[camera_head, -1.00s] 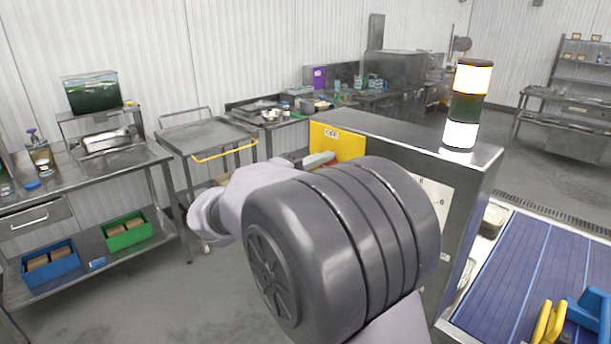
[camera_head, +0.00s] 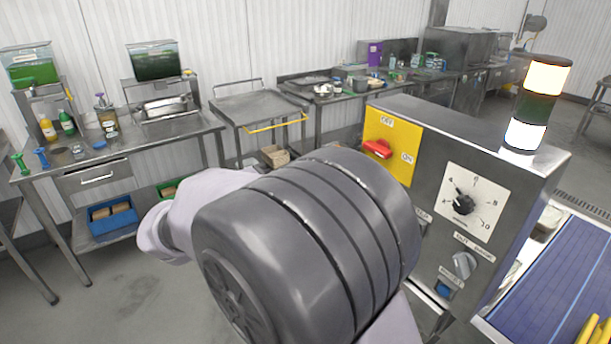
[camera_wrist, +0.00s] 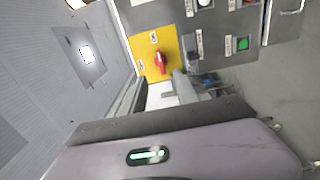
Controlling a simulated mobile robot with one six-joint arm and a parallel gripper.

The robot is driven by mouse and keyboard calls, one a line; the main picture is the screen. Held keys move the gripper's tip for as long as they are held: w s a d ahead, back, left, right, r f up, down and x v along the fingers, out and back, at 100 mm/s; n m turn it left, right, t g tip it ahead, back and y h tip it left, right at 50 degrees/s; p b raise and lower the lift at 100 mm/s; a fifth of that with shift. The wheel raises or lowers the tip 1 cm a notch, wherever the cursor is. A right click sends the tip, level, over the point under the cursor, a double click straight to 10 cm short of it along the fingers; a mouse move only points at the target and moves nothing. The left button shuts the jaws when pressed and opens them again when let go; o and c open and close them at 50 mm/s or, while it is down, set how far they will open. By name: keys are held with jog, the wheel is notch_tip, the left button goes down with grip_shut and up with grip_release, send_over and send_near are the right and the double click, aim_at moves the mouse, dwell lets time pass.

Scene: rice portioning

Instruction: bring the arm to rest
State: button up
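My arm crosses the middle of the head view and covers part of the steel control cabinet (camera_head: 425,258). My gripper is hidden behind the arm there. In the wrist view, two dark fingers of my gripper (camera_wrist: 160,95) stand apart above the pale housing with a green light. I see nothing clearly held between them. Beyond the fingers is the cabinet's yellow panel (camera_wrist: 145,60) with a red rotary switch (camera_wrist: 160,61). The same switch (camera_head: 377,149) shows in the head view, to the right of my arm.
A conveyor with a blue belt (camera_head: 548,290) lies at the right, beside the cabinet with its signal tower (camera_head: 538,105). A steel table (camera_head: 145,145) stands at the left. A cart (camera_head: 250,106) stands against the wall. Grey floor (camera_head: 130,285) is open at lower left.

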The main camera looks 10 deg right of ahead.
jog(key=s+d+f+m+g+y+b, duration=0.1)
jog(key=s+d+f+g+y+b, duration=0.15)
jog(key=s+d+f+y, duration=0.35)
jog(key=s+d+f+m+g+y+b, duration=0.1)
jog(key=s+d+f+g+b, duration=0.2)
jog(key=s, duration=0.5)
jog(key=s+a+f+m+t+y+b, duration=0.1)
jog(key=s+a+f+m+y+b, duration=0.15)
jog(key=s+a+f+y, duration=0.55)
jog(key=a+m+t+y, duration=0.1)
jog(key=a+f+m+t+y, duration=0.1)
jog(key=a, duration=0.1)
jog(key=s+a+m+t+y, duration=0.1)
jog(key=t+y, duration=0.1)
jog(key=shift+a+f+m, duration=0.15)
jog(key=shift+a+m, duration=0.15)
jog(key=shift+m, duration=0.05)
jog(key=shift+d, duration=0.1)
